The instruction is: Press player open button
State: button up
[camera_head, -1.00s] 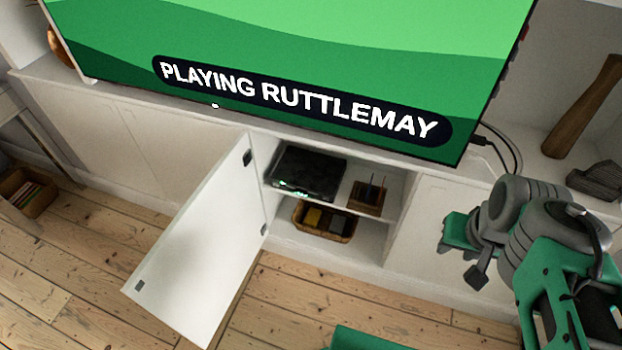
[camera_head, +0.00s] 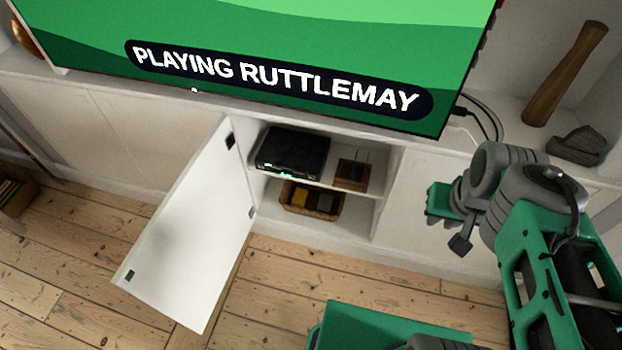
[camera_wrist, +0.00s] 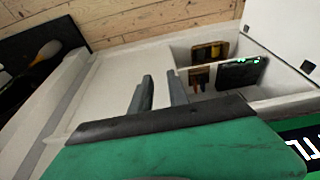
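The player (camera_head: 292,151) is a flat black box with small green lights on its front. It sits on the upper shelf of an open white cabinet (camera_head: 390,200) under the screen. The player's open button is too small to make out. In the wrist view the player (camera_wrist: 240,74) is right of my fingers and beyond them, with green lights showing. My gripper (camera_wrist: 160,88) has its two grey fingers apart with nothing between them. It is well short of the player, touching nothing visible. In the head view my arm is at the right, and the fingers cannot be made out.
The cabinet door (camera_head: 190,225) swings out on the left. A small wooden holder (camera_head: 352,173) is beside the player, and a basket (camera_head: 312,200) is below. The big screen (camera_head: 290,45) overhangs the cabinet top.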

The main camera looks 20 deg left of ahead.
grip_shut()
dwell(1.4)
